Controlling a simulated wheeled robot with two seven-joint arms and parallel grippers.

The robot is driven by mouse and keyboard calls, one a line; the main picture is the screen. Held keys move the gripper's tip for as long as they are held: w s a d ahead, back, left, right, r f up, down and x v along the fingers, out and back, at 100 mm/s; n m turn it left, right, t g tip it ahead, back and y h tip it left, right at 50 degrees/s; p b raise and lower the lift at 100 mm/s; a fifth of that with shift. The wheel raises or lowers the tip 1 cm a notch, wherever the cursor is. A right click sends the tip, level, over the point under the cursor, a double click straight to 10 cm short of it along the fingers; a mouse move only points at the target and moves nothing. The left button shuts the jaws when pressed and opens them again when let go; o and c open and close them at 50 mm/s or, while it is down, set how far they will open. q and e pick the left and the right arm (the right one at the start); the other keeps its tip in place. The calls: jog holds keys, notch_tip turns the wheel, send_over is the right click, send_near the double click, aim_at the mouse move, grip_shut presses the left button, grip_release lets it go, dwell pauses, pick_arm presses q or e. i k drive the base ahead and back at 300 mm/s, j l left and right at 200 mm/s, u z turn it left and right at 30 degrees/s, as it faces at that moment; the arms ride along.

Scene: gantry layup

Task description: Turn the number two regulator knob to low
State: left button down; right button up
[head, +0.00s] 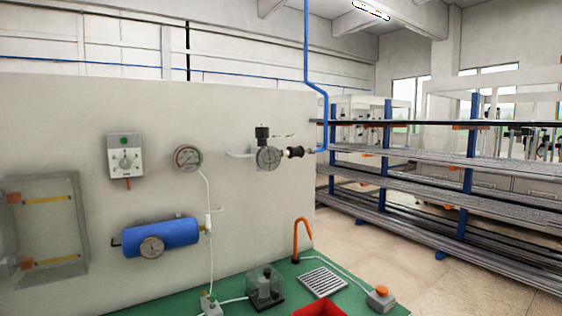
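Neither of my grippers shows in the head view. A pale control box (125,157) with a round dial (125,162), a green spot above it and an orange piece below it is on the grey wall panel (90,105). A regulator-like fitting with a round gauge (268,157) and a black top part (262,133) sits to the right, near a blue pipe (325,110). No number two mark is legible, so I cannot tell which part is the number two regulator knob. The dial setting is too small to read.
A round gauge (187,157) and a blue cylinder (160,237) are on the panel. A clear case (62,225) is at left. The green bench top (335,275) holds an orange hook (302,235), a red tray (320,308) and an orange-topped button box (380,298). Metal racks (450,180) stand right.

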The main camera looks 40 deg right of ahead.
aim_at(261, 132)
jog(key=z, duration=1.2)
